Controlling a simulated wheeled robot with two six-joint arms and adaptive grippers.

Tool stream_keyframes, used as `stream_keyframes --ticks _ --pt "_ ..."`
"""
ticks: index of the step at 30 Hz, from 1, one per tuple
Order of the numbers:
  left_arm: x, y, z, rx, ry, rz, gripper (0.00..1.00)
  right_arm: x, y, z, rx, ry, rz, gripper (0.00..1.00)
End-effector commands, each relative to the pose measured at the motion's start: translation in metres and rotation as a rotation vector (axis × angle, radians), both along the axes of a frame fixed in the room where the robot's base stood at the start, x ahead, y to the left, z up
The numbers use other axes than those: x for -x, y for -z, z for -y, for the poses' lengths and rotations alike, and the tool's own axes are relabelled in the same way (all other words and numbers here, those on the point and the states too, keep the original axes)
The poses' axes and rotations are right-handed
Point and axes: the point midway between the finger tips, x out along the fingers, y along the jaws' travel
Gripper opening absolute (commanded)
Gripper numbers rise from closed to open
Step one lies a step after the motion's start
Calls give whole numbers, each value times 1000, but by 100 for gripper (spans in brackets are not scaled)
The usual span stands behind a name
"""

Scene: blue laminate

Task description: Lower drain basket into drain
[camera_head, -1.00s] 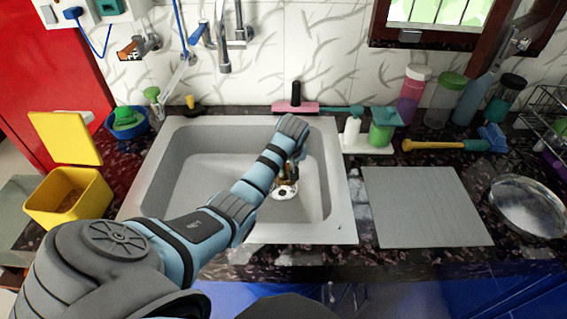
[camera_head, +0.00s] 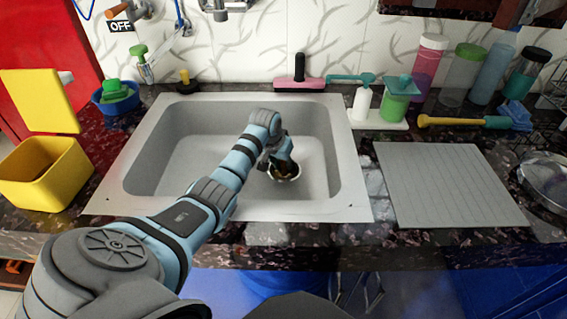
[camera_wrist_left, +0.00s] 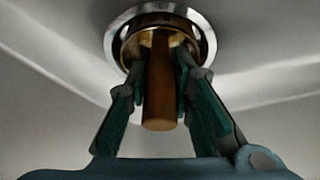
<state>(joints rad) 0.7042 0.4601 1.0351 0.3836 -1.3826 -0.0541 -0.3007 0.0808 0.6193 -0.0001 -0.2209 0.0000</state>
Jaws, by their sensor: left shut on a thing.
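The sink's drain shows as a pale ring (camera_head: 295,176) in the basin floor, and as a shiny ring (camera_wrist_left: 112,40) in the left wrist view. The drain basket is brass-coloured with a brown upright handle (camera_wrist_left: 160,112). Its brass rim (camera_wrist_left: 128,38) lies inside the drain ring in the wrist view; how deep it sits is hidden. My left gripper (camera_head: 282,163) is over the drain. In the wrist view its fingers (camera_wrist_left: 160,88) are shut on the handle from both sides. In the head view my gripper hides most of the basket. My right gripper is out of view.
The grey sink (camera_head: 143,150) has walls around my left arm. A ribbed grey board (camera_head: 450,185) lies right of it. A yellow bin (camera_head: 45,175) and blue bowl (camera_head: 115,105) are left.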

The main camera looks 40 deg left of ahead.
Motion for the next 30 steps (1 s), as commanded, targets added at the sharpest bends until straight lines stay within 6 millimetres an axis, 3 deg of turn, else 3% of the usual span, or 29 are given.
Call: stream_keyframes --ticks 1,6,7,11,18,22,30 --pt "0 -5 0 1 0 -1 0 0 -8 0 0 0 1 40" --pt "0 -4 0 0 0 0 0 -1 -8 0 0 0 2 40" --pt "0 -4 0 0 0 0 23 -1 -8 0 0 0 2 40" --pt "0 -4 0 0 0 0 43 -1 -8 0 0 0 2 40" --pt "0 -4 0 0 0 0 46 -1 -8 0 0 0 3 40" --pt "0 -4 0 0 0 0 64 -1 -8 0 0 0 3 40" --pt "0 -4 0 0 0 0 64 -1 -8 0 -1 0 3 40"
